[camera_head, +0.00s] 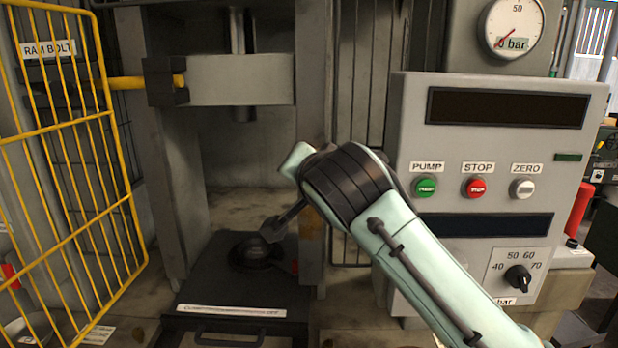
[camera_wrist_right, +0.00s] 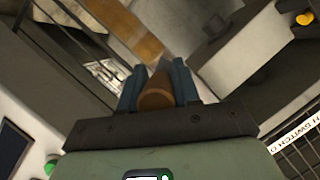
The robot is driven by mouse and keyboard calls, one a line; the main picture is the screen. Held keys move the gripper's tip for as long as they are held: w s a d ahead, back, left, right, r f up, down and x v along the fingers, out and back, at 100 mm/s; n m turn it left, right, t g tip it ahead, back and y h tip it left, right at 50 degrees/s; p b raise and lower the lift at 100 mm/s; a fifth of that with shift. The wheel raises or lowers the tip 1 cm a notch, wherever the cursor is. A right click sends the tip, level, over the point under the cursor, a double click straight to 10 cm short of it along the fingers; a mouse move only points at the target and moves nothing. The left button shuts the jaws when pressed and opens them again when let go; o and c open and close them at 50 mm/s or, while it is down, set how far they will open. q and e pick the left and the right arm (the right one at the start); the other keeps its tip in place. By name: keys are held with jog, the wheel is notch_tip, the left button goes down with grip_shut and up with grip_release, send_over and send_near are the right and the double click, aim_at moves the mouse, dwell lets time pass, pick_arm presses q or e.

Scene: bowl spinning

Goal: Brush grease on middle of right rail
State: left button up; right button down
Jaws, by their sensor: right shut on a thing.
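My right arm comes in from the lower right in the head view, and its wrist covers part of the press's right upright (camera_head: 310,120). In the right wrist view my right gripper (camera_wrist_right: 158,84) is shut on a brown round handle (camera_wrist_right: 157,94), seen end-on between the blue-grey fingers. I take it for the brush; its bristles are hidden. An orange-brown strip (camera_wrist_right: 128,28) lies beyond the fingers, and a brown patch (camera_head: 313,240) shows low on the right upright. I cannot tell whether either is grease. My left gripper is not in view.
A yellow mesh gate (camera_head: 108,115) stands open at the left. A ram block (camera_head: 240,80) hangs above a dark round piece (camera_head: 258,252) on the press bed. A control panel (camera_head: 480,140) with buttons and a dial stands close right of my wrist.

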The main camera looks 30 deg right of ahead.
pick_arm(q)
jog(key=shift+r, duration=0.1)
pick_arm(e)
jog(key=shift+w+d, duration=0.1)
pick_arm(q)
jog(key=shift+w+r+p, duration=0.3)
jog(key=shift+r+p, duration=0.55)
jog(key=shift+p, duration=0.05)
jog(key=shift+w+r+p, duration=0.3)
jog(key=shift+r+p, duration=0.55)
pick_arm(e)
jog(key=shift+w+d, duration=0.6)
jog(key=shift+w, duration=0.4)
jog(key=shift+w+d, duration=0.6)
jog(key=shift+w, duration=0.4)
jog(key=shift+w+d, duration=0.6)
jog(key=shift+w, duration=0.4)
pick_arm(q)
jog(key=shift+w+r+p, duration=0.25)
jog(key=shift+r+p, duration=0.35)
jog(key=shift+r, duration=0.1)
pick_arm(e)
jog(key=shift+w+d, duration=0.5)
jog(key=shift+w, duration=0.35)
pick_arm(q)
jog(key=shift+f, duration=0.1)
